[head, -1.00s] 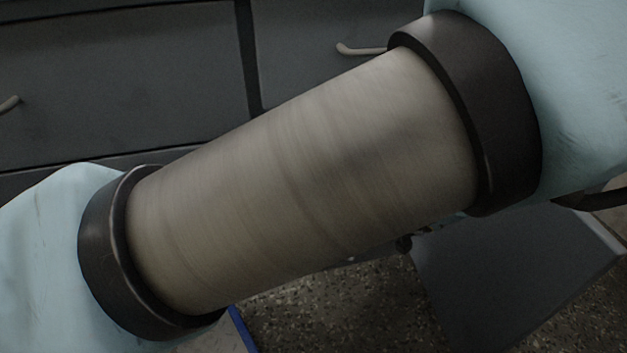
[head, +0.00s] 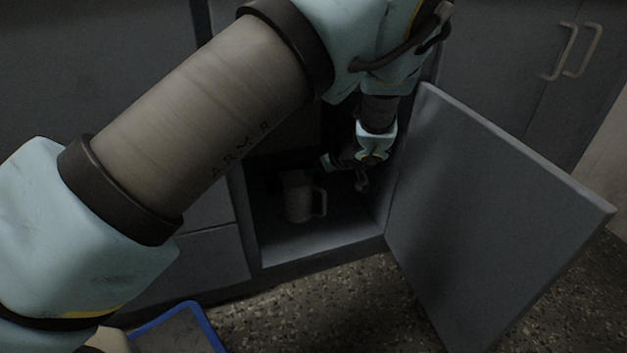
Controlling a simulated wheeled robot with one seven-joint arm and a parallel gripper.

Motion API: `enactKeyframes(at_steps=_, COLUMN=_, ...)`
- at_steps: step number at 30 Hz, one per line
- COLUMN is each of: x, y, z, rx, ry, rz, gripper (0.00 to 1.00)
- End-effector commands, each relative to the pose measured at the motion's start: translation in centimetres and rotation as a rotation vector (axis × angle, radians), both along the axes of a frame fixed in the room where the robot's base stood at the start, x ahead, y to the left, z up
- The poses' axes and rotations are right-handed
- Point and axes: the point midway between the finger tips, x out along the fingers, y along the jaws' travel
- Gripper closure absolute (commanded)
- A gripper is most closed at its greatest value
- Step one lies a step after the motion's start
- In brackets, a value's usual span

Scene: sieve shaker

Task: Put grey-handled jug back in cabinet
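The jug (head: 299,197) stands upright inside the open cabinet (head: 318,250), on its floor near the left side. Its grey handle (head: 322,203) points right. The cabinet door (head: 480,205) is swung wide open to the right. My gripper (head: 361,180) is inside the cabinet, to the right of the jug and a little higher in the picture. It looks apart from the handle. The fingers are small and dark, so I cannot tell whether they are open or shut.
A blue-rimmed tray (head: 180,330) is at the bottom left on the near side. Closed grey cabinet doors with handles (head: 570,50) are at the upper right. Speckled floor (head: 320,305) is clear in front of the cabinet. My arm crosses the upper left and hides much there.

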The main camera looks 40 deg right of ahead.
Motion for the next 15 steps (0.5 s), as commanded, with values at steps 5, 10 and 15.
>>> enactKeyframes(at_steps=5, x=0.06, y=0.02, z=-2.26, rx=0.0, ry=-0.001, rz=0.001, gripper=1.0)
enactKeyframes(at_steps=10, x=0.01, y=0.04, z=-2.06, rx=0.0, ry=0.0, rz=0.001, gripper=1.0)
enactKeyframes(at_steps=15, x=-0.01, y=0.06, z=-2.09, rx=0.0, ry=0.0, rz=0.001, gripper=0.79)
